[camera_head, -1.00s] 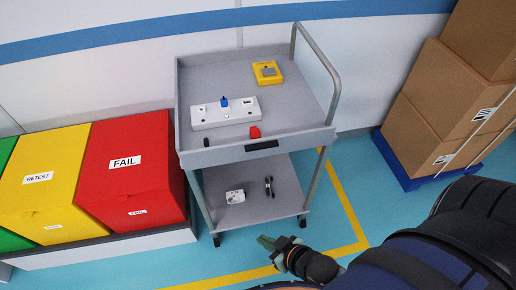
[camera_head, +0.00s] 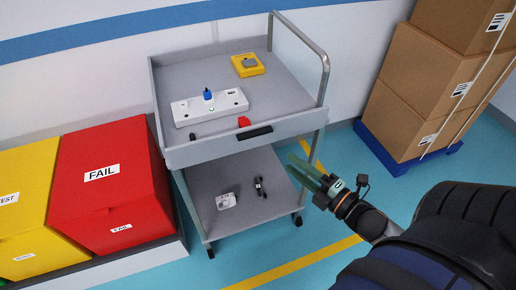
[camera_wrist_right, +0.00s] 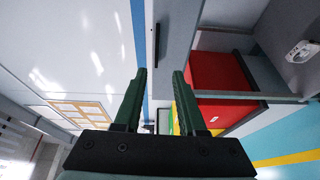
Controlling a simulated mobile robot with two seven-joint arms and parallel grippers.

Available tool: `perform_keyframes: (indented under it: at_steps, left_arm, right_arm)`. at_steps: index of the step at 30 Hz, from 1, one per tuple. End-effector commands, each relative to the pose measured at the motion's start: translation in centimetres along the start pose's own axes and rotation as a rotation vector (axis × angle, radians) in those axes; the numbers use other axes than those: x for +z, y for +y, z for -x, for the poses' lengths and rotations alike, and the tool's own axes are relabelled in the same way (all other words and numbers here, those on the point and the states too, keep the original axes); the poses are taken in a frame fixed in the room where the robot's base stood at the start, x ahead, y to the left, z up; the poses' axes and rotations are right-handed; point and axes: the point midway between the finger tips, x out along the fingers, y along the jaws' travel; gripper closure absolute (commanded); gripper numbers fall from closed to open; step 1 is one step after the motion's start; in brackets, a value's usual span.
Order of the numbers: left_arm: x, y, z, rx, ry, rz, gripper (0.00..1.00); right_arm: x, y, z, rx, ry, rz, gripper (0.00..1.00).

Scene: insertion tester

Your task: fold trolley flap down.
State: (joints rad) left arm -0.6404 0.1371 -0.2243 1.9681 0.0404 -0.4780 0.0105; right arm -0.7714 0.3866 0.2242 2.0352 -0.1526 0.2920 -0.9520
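The grey trolley (camera_head: 158,93) stands in front of the white wall. Its front flap (camera_head: 205,150) stands upright along the near edge of the top tray and has a black handle strip (camera_head: 254,133). My right gripper (camera_head: 294,163) is just right of and below the flap's right end, in front of the trolley, apparently apart from it. In the right wrist view, its two green fingers (camera_wrist_right: 161,74) are spread with nothing between them. The grey flap (camera_wrist_right: 178,30) and the dark handle (camera_wrist_right: 156,42) show beyond the fingertips. My left gripper is not in view.
The top tray carries a white socket strip (camera_head: 226,107) with a blue plug, a yellow box (camera_head: 248,69) and a small red piece (camera_head: 244,121). Small items lie on the lower shelf (camera_head: 202,187). A red FAIL bin (camera_head: 104,200) stands left; stacked cartons (camera_head: 400,110) stand right.

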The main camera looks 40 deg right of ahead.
Motion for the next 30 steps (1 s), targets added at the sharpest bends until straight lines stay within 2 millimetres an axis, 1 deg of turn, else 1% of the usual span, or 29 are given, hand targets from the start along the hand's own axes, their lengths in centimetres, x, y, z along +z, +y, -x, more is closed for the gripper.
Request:
perform_keyframes:
  at_steps: [2,5,8,21,25,30]
  left_arm:
    - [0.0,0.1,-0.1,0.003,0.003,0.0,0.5]
    - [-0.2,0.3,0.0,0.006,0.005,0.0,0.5]
    - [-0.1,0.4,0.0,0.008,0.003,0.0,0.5]
    - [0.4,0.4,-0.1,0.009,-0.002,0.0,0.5]
    - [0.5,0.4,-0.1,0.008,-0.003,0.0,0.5]
    - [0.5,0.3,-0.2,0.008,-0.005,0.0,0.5]
  right_arm:
    - [0.1,0.3,-0.2,0.017,0.011,0.042,0.6]
    - [0.1,0.6,-1.0,0.023,0.013,0.05,0.6]
    - [0.1,0.6,-2.3,0.022,0.013,0.047,0.6]
    - [0.0,0.7,-9.5,0.019,0.011,0.043,0.6]
    - [-0.1,0.7,-11.1,0.018,0.011,0.042,0.6]
    - [-0.1,0.6,-12.2,0.016,0.01,0.042,0.6]
